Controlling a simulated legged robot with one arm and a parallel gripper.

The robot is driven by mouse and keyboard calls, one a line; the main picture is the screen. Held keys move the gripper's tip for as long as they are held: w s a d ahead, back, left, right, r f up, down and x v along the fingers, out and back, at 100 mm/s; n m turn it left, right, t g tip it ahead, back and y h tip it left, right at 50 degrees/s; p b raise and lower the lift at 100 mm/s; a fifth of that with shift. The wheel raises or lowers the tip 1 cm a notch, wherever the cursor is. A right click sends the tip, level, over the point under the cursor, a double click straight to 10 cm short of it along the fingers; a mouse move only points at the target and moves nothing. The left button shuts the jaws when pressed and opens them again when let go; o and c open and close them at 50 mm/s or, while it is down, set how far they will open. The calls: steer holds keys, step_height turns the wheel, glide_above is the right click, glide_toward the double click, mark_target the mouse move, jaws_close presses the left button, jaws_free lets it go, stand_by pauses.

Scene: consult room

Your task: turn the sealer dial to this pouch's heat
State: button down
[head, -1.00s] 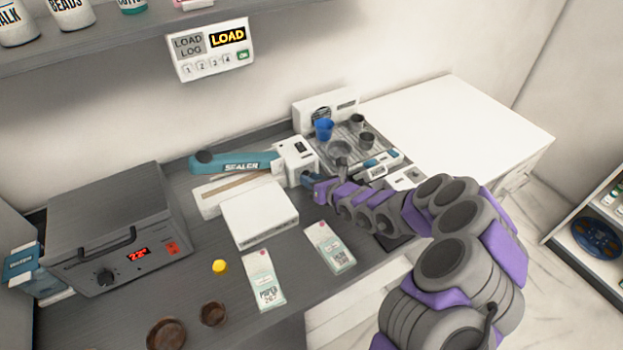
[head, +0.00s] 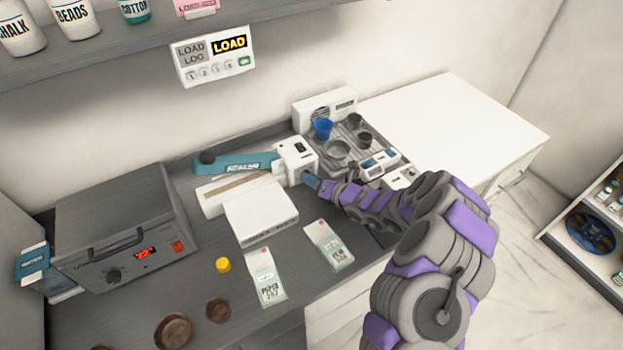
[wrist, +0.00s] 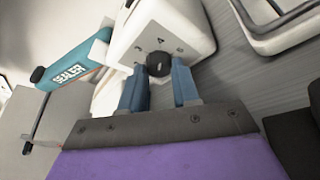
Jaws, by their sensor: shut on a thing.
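The sealer is a white unit (head: 297,158) with a teal arm (head: 240,162) lettered SEALER, and stands at the back of the dark counter. Its black dial (wrist: 158,63) shows in the wrist view on the white end face, with small numerals around it; a 4 stands above it. My gripper (wrist: 160,76) has its two blue fingers on either side of the dial, shut on it. In the head view my gripper (head: 311,182) meets the sealer's right end and hides the dial. Two pale pouches lie in front, a left one (head: 267,278) printed PAPER with a number and a right one (head: 329,245) with print too small to read.
A grey steriliser box (head: 120,225) with a red display stands at left. A white box (head: 260,216) sits before the sealer. A metal tray (head: 347,152) with cups lies behind my arm. Brown bowls (head: 173,331) and a yellow cap (head: 223,265) are at the front.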

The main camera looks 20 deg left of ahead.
steer(key=shift+w+d, duration=0.1)
steer(key=c, duration=0.8)
jaws_free()
